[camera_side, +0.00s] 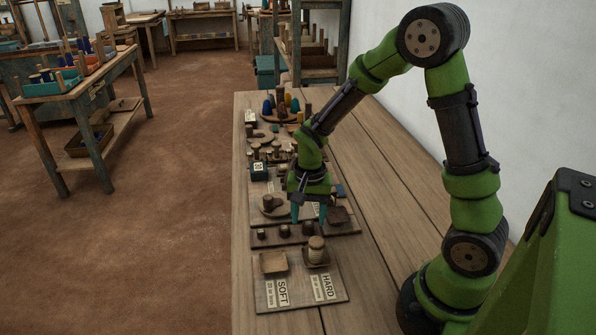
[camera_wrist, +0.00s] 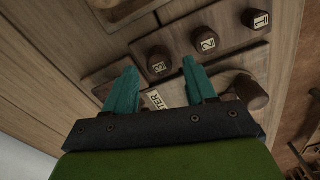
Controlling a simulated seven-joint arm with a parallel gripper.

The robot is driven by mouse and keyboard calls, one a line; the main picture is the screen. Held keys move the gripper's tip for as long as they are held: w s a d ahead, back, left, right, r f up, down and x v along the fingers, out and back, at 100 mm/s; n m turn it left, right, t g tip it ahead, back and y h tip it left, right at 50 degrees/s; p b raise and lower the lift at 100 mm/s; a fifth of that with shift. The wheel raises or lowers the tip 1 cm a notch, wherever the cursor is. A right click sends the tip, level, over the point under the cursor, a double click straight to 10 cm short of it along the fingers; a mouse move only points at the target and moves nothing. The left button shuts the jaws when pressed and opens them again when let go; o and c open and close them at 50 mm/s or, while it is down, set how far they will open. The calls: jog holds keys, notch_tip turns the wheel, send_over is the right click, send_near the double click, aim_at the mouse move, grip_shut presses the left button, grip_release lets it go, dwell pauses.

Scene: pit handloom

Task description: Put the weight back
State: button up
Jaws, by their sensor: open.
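In the side view, my gripper (camera_side: 308,218) points down with its teal fingers apart and nothing between them. It hangs over the board beside the weight rack (camera_side: 344,228). The rack holds three dark knobs; the wrist view shows them marked 1 (camera_wrist: 257,18), 2 (camera_wrist: 205,40) and 3 (camera_wrist: 157,62). Knob 3 appears just beyond the fingertips. An unmarked brown cylindrical weight (camera_side: 268,202) stands on a round plate (camera_side: 282,211). That weight is right of my fingers in the wrist view (camera_wrist: 251,93).
A dark square piece (camera_side: 338,215) lies right of my fingers in the side view. In front is a SOFT/HARD board (camera_side: 300,290) with an empty tray (camera_side: 273,262) and a ringed piece (camera_side: 316,248) on another tray. Cluttered boards stand behind; the bench's right side is clear.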

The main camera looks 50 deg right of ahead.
aim_at(309, 222)
notch_tip(309, 222, up, 10)
jog(key=r, duration=0.1)
jog(key=s+a+r+n+t+y, duration=0.2)
jog(key=s+a+r+n+t, duration=0.5)
jog(key=s+r+n, duration=0.1)
jog(key=shift+s+a+r, duration=0.3)
jog(key=shift+s+r, duration=0.6)
jog(key=shift+s, duration=0.35)
